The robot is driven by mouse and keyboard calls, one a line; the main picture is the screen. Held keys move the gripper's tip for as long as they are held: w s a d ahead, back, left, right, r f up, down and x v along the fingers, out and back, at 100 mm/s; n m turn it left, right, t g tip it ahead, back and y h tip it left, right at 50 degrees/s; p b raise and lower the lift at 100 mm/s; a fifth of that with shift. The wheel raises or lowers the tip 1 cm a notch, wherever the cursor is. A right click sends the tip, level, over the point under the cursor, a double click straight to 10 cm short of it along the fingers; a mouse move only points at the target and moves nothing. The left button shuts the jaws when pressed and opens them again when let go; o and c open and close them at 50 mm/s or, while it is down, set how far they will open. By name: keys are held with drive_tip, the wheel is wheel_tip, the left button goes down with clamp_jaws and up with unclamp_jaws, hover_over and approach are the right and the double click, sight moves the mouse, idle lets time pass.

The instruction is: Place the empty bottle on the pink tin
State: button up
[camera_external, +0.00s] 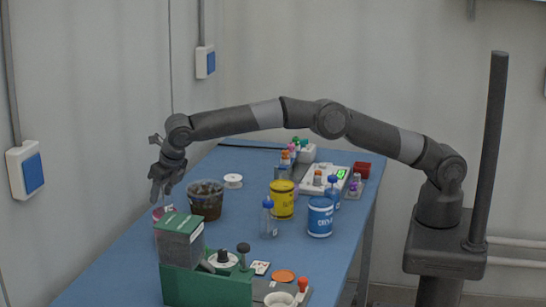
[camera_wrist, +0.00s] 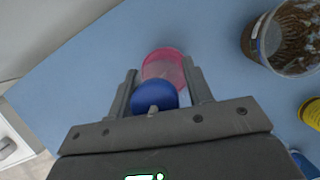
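My gripper (camera_external: 160,192) is low over the far left part of the table, fingers pointing down. In the wrist view a round blue cap (camera_wrist: 155,97) with a small pale nub lies between my two fingers (camera_wrist: 160,80); it looks like the top of a held bottle. The bottle's body is not clearly seen. The pink tin (camera_wrist: 165,65) shows just beyond the cap, between the fingertips. In the external view the pink tin (camera_external: 160,212) is below my gripper, partly hidden behind the green crate's grey box. Whether bottle and tin touch, I cannot tell.
A pot of brown bark (camera_external: 206,200) stands close right of my gripper. A clear blue-capped bottle (camera_external: 268,218), a yellow tin (camera_external: 283,200) and a blue tin (camera_external: 320,217) stand further right. A green crate (camera_external: 225,289) is in front. Blue table (camera_external: 125,262) shows bare at left.

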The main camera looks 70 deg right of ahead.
drive_tip(key=o, duration=0.4)
drive_tip(key=shift+r, duration=0.1)
